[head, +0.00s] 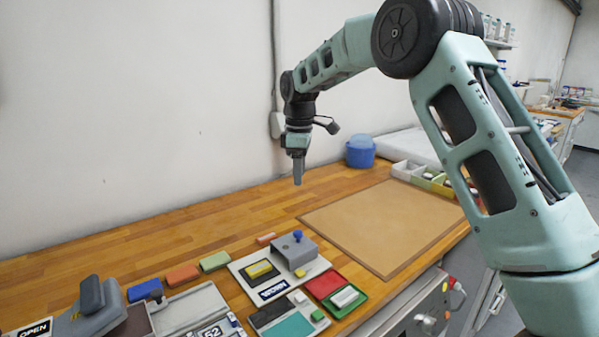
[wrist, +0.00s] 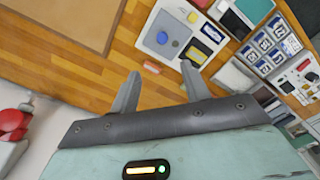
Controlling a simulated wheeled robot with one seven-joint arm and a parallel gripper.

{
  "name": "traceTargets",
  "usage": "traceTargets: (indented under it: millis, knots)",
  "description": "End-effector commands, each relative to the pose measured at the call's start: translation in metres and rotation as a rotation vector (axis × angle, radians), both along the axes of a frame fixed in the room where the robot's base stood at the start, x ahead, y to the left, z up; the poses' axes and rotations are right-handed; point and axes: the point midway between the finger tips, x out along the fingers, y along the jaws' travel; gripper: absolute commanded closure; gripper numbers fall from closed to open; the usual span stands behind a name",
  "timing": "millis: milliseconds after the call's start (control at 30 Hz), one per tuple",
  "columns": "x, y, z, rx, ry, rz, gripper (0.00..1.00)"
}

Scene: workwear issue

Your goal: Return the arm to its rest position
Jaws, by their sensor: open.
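My gripper (head: 298,172) hangs fingers-down above the wooden bench, to the left of the brown mat and behind the grey box with the blue knob. In the wrist view its two fingers (wrist: 160,90) stand apart with nothing between them, so it is open and empty. My arm reaches in from the right side of the head view and bends down at the wrist. The fingertips are clear of the bench and of everything on it.
A brown mat (head: 385,222) lies on the bench (head: 190,222). Near the front are a grey box with a blue knob (head: 292,250), a red-and-green tray (head: 337,291) and coloured blocks (head: 183,275). A blue tub (head: 360,153) stands at the back. The wall rises close behind my gripper.

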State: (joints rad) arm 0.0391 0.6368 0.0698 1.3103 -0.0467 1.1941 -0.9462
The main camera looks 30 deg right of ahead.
Motion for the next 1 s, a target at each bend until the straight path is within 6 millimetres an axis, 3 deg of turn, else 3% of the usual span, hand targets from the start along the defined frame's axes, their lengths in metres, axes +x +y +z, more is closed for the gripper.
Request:
traceTargets:
  millis: [467,567,633,767,900,1000]
  knots:
    - [0.0,0.0,0.001,0.0,0.0,0.0,0.54]
    - [-0.005,0.01,0.002,0.007,-0.001,-0.002,0.54]
    - [-0.018,0.03,0.004,0.019,-0.001,-0.008,0.54]
    - [-0.064,0.086,0.007,0.054,0.001,-0.039,0.54]
    - [-0.139,0.148,0.005,0.086,0.009,-0.089,0.54]
    - [-0.201,0.179,0.0,0.095,0.018,-0.127,0.54]
